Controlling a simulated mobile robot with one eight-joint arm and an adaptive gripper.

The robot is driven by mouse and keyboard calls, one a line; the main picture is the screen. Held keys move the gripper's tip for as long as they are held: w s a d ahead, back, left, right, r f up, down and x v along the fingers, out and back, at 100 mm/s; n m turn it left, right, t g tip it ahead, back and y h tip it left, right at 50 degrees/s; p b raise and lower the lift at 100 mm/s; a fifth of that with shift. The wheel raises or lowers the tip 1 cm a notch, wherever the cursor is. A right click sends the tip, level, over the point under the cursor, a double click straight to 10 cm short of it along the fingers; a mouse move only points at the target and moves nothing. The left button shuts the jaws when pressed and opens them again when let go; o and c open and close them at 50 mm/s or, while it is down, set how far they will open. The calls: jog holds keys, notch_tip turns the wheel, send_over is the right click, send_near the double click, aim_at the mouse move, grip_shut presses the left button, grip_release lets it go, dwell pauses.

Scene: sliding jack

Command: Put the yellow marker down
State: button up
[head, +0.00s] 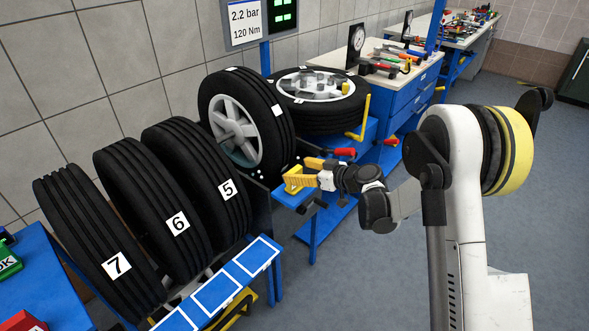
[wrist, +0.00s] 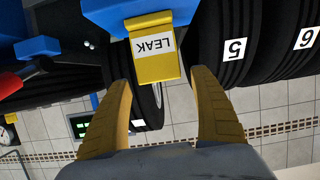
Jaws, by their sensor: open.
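The yellow marker (wrist: 155,64) is a yellow wedge-like piece with a white LEAK label, upside down in the wrist view. Its labelled end meets a blue part (wrist: 126,14) at the top of that view; whether it rests on it or only overlaps it, I cannot tell. My gripper (wrist: 161,80) is open. Its two yellow fingers stand left and right of the marker, with visible gaps on both sides. In the head view my gripper (head: 297,174) is over the small blue stand (head: 290,197), and I cannot separate the marker from the yellow fingers there.
Tyres numbered 5 (head: 228,190), 6 (head: 179,223) and 7 (head: 118,264) stand on a rack at left. A spoked wheel (head: 234,127) stands behind my gripper, and another wheel (head: 318,85) lies flat beyond. A tool bench (head: 385,65) is further back. Floor is open at right.

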jog(key=p+v, duration=0.3)
jog(key=v, duration=0.7)
jog(key=s+d+r+m+g+h, duration=0.1)
jog(key=s+d+r+m+h, duration=0.15)
jog(key=s+r, duration=0.4)
jog(key=s+d+r+m+g+h, duration=0.1)
jog(key=s+r+m+h, duration=0.2)
jog(key=s+r, duration=0.35)
jog(key=s+d+m+h, duration=0.2)
jog(key=s+d, duration=0.2)
jog(key=s, duration=0.5)
jog(key=s+d+f+m+h, duration=0.1)
jog(key=s+d+m+h, duration=0.2)
jog(key=s, duration=0.7)
jog(key=shift+s+d+t, duration=0.15)
jog(key=shift+d+t, duration=0.15)
jog(key=shift+d, duration=0.85)
jog(key=shift+h, duration=0.25)
